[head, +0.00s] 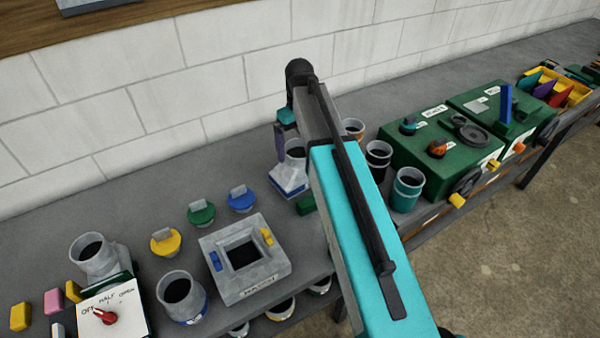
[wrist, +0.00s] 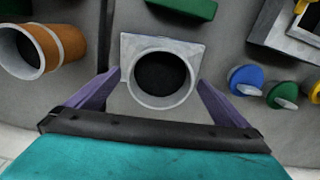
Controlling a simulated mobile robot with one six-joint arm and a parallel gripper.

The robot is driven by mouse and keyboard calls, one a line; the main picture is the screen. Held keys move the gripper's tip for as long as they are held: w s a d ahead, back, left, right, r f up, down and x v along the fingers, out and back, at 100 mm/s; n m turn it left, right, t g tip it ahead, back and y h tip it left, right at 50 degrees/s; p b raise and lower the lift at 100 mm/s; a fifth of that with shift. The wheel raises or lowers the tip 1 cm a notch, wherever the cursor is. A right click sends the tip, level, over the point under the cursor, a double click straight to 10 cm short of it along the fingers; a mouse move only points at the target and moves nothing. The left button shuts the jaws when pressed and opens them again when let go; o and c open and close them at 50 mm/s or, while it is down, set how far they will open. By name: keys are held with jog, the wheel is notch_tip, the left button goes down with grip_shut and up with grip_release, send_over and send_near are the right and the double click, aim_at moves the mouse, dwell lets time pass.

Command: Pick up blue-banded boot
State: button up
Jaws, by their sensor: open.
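A grey boot with a round open collar, a square base and a blue band (head: 290,180) stands upright on the bench, partly hidden by my arm in the head view. In the wrist view the boot (wrist: 131,48) shows from above, and its blue band cannot be made out. My gripper (wrist: 157,85) is open, with its purple fingers on either side of the boot's collar. I see no clear contact. In the head view one purple finger (head: 286,140) shows just above and beside the collar; the other is hidden behind my arm.
An orange collar (wrist: 38,48) and a green block (wrist: 188,6) are close by. Blue (head: 241,201), green (head: 201,213) and yellow (head: 165,242) knobbed caps lie left of the boot, near a grey square-holed block (head: 225,280). Green machine boxes (head: 437,157) stand right. A block wall backs the bench.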

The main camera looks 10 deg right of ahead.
aim_at(299, 156)
jog(key=shift+f+b, duration=0.5)
jog(key=shift+f, duration=0.65)
jog(key=c, duration=1.8)
jog(key=shift+r, duration=0.2)
jog(key=shift+r+p, duration=2.7)
jog(key=shift+r, duration=2.15)
